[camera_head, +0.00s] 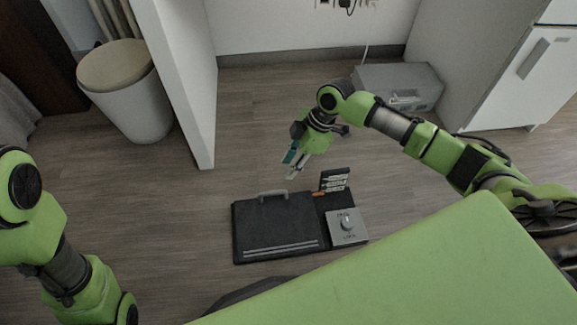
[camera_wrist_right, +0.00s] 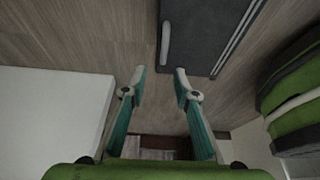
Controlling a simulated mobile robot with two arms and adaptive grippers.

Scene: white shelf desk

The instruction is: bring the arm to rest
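My right gripper (camera_head: 293,165) hangs above the floor, just beyond the handle side of a flat black case. In the right wrist view its two fingers (camera_wrist_right: 160,76) stand apart with nothing between them. The right arm reaches in from the right, bent at the elbow. My left arm shows at the left edge, but its gripper is out of view.
The black case (camera_head: 272,230) lies on the floor with its grey handle (camera_head: 272,195) up. A white bin (camera_head: 135,105), grey box (camera_head: 400,86) and white cabinet (camera_head: 530,65) stand behind.

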